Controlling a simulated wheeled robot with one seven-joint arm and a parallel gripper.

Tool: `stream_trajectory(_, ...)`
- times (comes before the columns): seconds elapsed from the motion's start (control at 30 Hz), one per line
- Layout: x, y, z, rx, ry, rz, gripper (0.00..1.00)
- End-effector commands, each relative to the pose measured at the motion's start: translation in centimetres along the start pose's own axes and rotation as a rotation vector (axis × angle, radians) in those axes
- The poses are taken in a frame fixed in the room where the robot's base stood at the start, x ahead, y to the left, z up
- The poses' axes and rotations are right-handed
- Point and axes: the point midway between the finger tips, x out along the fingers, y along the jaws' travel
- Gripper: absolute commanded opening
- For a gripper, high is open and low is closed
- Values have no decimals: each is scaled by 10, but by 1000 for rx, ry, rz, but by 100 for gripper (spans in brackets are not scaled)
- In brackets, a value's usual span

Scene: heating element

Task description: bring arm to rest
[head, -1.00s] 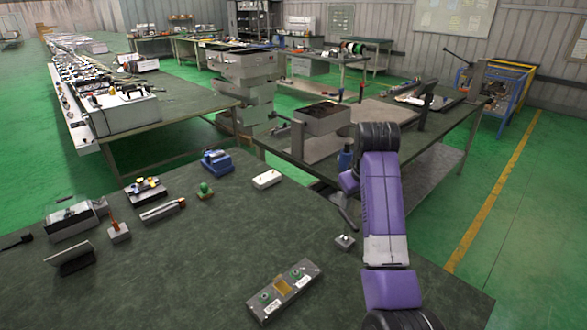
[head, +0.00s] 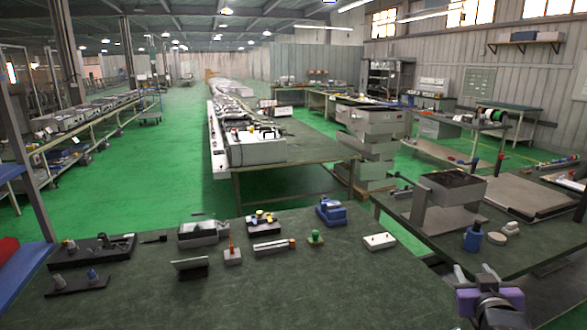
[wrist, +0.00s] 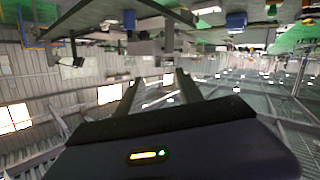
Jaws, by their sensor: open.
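My gripper (wrist: 158,88) shows in the wrist view with its two dark fingers apart and nothing between them. The wrist picture appears upside down, with benches along its top and the roof lights below. In the head view, a purple and dark part of my arm (head: 490,303) shows at the lower right, beside the right edge of the near bench. The rest of the arm is out of frame there.
The near bench (head: 270,285) holds a blue device (head: 330,212), a white box (head: 379,241), a green knob (head: 315,237) and several fixtures. A side bench (head: 540,240) at right carries a grey box (head: 452,188). Green floor (head: 110,205) is clear at left.

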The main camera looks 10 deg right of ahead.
Motion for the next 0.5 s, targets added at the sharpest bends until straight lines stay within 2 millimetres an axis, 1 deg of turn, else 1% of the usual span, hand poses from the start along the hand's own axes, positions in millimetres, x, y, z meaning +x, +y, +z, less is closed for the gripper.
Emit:
stream_trajectory(0.03,-15,-11,14,-1,32,-14,44)
stream_trajectory(0.1,-36,-22,25,6,82,-31,44)
stream_trajectory(0.17,-55,-31,35,11,121,-48,44)
stream_trajectory(0.2,-68,-37,40,16,147,-60,44)
stream_trajectory(0.27,-89,-46,50,24,180,-80,44)
stream_trajectory(0.47,-163,-69,77,58,265,-152,44)
stream_trajectory(0.5,-179,-72,82,66,278,-167,44)
